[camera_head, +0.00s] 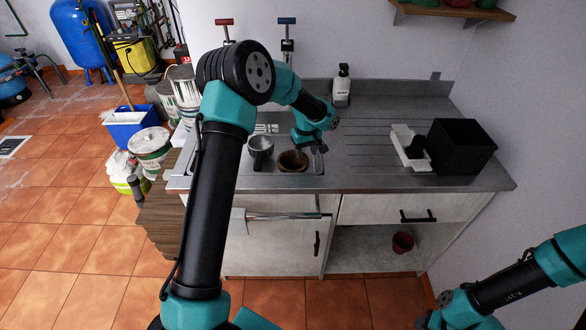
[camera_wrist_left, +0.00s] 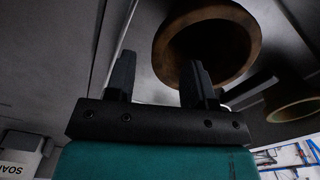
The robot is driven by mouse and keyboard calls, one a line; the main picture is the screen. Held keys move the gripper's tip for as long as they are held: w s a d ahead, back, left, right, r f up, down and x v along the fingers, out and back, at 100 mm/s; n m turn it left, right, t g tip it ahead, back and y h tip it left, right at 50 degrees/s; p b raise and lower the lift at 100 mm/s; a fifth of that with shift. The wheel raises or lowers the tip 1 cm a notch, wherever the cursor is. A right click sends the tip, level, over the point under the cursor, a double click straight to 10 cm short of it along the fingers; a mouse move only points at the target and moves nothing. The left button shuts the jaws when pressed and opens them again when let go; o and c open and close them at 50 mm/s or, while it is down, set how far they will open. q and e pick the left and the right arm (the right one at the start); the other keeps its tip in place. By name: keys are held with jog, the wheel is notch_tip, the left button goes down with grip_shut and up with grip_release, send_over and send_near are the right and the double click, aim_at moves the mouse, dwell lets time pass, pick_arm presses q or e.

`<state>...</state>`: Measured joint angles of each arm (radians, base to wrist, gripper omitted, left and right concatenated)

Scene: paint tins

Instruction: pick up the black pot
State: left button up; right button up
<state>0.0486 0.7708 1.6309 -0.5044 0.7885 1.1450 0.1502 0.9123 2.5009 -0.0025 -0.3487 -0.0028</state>
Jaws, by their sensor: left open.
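A brown-rimmed pot with a dark inside (camera_head: 292,161) stands in the sink. In the left wrist view it is the large round mouth (camera_wrist_left: 228,45). A grey mug-like vessel with a dark side (camera_head: 260,152) stands just left of it; a second, tan-rimmed vessel (camera_wrist_left: 292,104) shows at the right of the wrist view. No pot is plainly black all over. My left gripper (camera_head: 311,147) is open and empty at the brown-rimmed pot; its fingers (camera_wrist_left: 158,82) are apart, one overlapping the rim in view. Contact cannot be told.
A black box (camera_head: 461,146) and a white tray (camera_head: 402,140) with a small black item stand at the counter's right. A soap bottle (camera_head: 342,86) stands at the back. A reddish pot (camera_head: 402,243) sits on the lower shelf. The ribbed counter (camera_head: 375,135) is clear between.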

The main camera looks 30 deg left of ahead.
aim_at(306, 157)
pick_arm(q)
jog(key=shift+s+f, duration=0.1)
jog(key=shift+f, duration=1.7)
jog(key=shift+c, duration=0.5)
grip_shut()
